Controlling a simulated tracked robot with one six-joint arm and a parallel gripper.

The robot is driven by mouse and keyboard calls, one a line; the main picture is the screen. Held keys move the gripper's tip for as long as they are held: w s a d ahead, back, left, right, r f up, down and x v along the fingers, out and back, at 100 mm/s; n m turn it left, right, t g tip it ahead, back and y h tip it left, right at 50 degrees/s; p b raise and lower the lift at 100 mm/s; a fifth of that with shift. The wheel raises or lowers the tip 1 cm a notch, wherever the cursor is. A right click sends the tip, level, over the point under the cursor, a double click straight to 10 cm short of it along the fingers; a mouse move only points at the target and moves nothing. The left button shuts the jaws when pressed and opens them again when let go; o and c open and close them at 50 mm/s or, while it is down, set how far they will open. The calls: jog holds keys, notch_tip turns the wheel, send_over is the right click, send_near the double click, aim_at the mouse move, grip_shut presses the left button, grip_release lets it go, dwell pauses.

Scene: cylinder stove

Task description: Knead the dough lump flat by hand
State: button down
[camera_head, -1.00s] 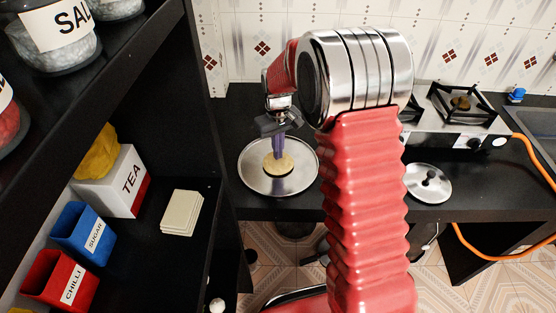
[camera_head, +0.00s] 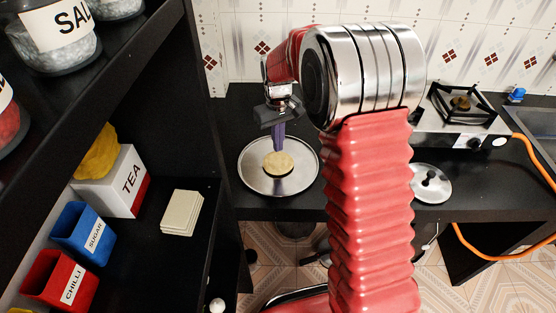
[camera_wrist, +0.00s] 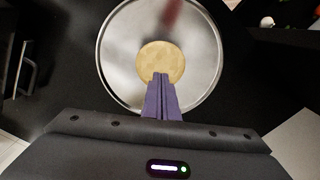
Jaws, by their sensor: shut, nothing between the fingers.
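The dough (camera_head: 278,163) is a pale yellow, round, flattened disc on a shiny round metal plate (camera_head: 256,180) on the black counter. The wrist view also shows the dough (camera_wrist: 161,60) inside the plate (camera_wrist: 118,62), somewhat left of a faint red reflection's lower end. My gripper (camera_head: 278,150) points down over the dough with its purple fingers together and empty. In the wrist view the fingertips (camera_wrist: 160,78) overlap the near edge of the dough. In the head view they end around its top edge; a small gap above it seems likely but is hard to judge.
A gas stove (camera_head: 462,105) and an orange hose (camera_head: 535,160) are farther right. A dark shelf at the left holds a TEA box (camera_head: 128,180) and other containers. Counter around the plate is clear.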

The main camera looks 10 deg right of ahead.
jog(key=shift+r, duration=2)
jog(key=shift+r, duration=0.1)
notch_tip(320, 180, up, 14)
jog(key=shift+f, duration=0.25)
jog(key=s+m+t, duration=0.3)
jog(key=s+t, duration=0.2)
jog(key=s, duration=2.5)
jog(key=shift+s+d+t, duration=0.15)
jog(key=shift+d+t, duration=0.05)
jog(key=shift+t, duration=0.1)
